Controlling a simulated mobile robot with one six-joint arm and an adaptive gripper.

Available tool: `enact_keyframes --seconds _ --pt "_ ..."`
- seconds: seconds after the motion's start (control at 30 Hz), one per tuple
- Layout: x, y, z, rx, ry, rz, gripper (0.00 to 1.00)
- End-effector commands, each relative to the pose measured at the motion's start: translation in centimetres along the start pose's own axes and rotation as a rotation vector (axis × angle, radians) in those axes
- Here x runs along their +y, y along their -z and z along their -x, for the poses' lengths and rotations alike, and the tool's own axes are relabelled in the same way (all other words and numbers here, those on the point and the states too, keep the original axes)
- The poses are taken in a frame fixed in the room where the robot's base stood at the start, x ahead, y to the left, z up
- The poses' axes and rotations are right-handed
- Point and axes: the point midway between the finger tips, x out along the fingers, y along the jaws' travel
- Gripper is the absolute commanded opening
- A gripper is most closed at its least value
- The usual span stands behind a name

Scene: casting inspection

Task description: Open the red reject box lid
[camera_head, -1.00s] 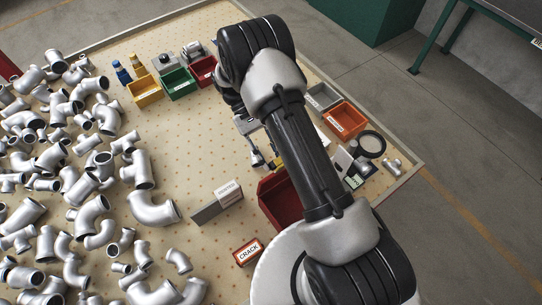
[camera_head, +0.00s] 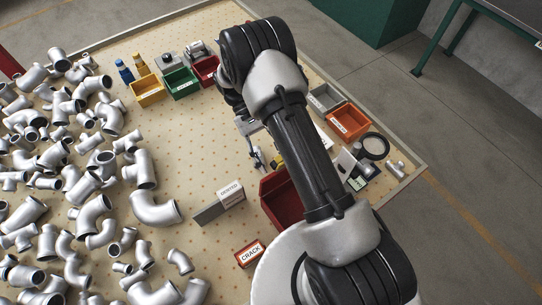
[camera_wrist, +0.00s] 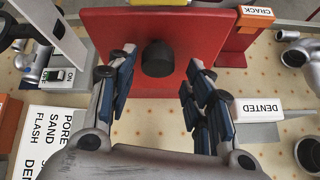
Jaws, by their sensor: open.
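The red reject box (camera_head: 283,203) stands on the table, largely hidden behind my arm in the head view. In the wrist view its red lid (camera_wrist: 113,38) fills the upper middle, with a dark round knob (camera_wrist: 158,58) on it. My gripper (camera_wrist: 160,88) is open, with one blue-padded finger on each side of the knob's line. The knob shows beyond and between the fingertips, and no contact is visible. In the head view only part of my gripper (camera_head: 257,157) shows, left of my arm.
A grey block labelled DENTED (camera_head: 220,205) and a red CRACK block (camera_head: 249,254) stand near the box. Many metal pipe fittings (camera_head: 155,209) cover the left of the table. Yellow (camera_head: 147,91), green (camera_head: 181,83) and orange (camera_head: 348,122) bins stand farther back. A printed card (camera_wrist: 50,140) lies nearby.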

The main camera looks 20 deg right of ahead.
Motion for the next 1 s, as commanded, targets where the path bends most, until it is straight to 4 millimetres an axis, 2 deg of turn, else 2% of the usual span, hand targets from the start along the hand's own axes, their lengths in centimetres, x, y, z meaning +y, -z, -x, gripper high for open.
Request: enact_keyframes --seconds 0.23,0.37,0.8,1.0 --pt "0.1 -0.1 0.1 0.0 -0.001 0.0 0.48" --pt "0.1 0.0 0.9 0.002 -0.001 0.0 0.48" --pt "0.0 0.1 9.1 0.004 -0.001 0.0 0.48" --pt "0.0 0.1 11.2 0.001 -0.001 0.001 0.48"
